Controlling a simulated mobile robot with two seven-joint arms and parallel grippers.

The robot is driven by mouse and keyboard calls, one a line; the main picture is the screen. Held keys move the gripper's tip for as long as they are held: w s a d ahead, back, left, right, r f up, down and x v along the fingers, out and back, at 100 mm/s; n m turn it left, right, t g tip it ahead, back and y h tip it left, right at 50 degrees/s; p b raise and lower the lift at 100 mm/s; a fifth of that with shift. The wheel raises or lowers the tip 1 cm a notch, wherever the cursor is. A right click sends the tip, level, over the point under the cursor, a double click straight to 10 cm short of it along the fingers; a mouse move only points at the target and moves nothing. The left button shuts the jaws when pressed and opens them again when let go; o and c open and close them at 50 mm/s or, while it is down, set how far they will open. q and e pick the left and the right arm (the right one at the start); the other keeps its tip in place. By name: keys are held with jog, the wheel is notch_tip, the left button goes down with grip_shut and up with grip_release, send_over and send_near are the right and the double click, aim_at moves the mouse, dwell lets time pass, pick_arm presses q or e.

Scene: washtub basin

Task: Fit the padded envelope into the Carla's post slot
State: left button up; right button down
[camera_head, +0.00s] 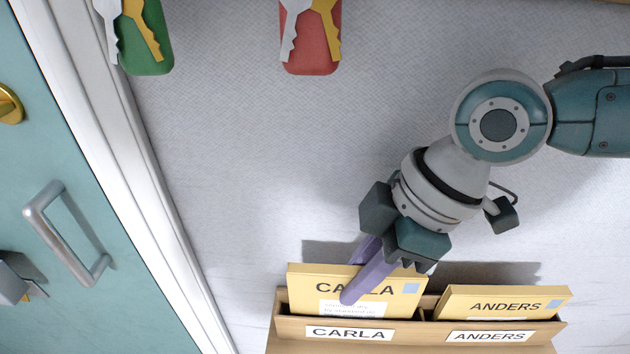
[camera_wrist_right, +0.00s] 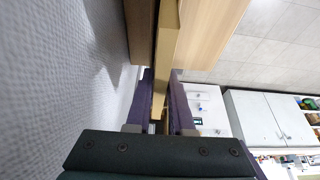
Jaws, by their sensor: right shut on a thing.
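The padded envelope (camera_head: 305,280) is yellow and marked CARLA. It stands in the Carla's post slot, the left compartment of the wooden post holder, above the CARLA label (camera_head: 350,333); its lower part is hidden behind the front board (camera_head: 290,327). My right gripper (camera_head: 362,284) is shut on the envelope's upper part, one purple finger in front and the other mostly hidden behind. In the right wrist view the envelope (camera_wrist_right: 166,50) shows edge-on between the two purple fingers (camera_wrist_right: 162,100), with wood on both sides. I do not see my left gripper.
A yellow ANDERS envelope (camera_head: 455,301) stands in the right compartment. Keys on a green tag (camera_head: 148,50) and a red tag (camera_head: 311,55) hang above. A teal door (camera_head: 110,310) with a handle (camera_head: 62,235) is at left. The wall between is clear.

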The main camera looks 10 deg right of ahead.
jog(key=shift+f+b, duration=0.35)
jog(key=shift+f, duration=0.25)
jog(key=c, duration=0.8)
grip_release()
jog(key=shift+r, duration=0.1)
